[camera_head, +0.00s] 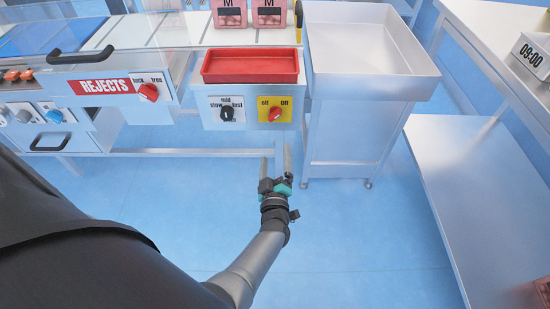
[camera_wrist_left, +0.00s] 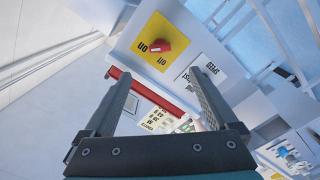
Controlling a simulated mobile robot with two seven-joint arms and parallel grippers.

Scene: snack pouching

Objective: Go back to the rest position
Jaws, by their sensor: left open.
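My left gripper (camera_head: 275,158) is raised in front of the control panel (camera_head: 203,110), below it in the head view and left of the steel bin. Its two fingers are spread apart with nothing between them. In the left wrist view the open gripper (camera_wrist_left: 158,82) also shows empty, with the panel beyond the fingers. The red knob (camera_head: 275,114) on the yellow plate shows in the left wrist view too, as a red knob (camera_wrist_left: 173,42). The fingers look apart from the panel. My right gripper is in neither view.
A red tray (camera_head: 251,79) sits above the panel. A steel bin (camera_head: 366,89) stands to its right, and a steel table (camera_head: 440,150) is farther right. Pink pouches (camera_head: 230,14) stand at the back. A REJECTS drawer (camera_head: 110,88) is at left. Blue floor (camera_head: 340,240) is clear.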

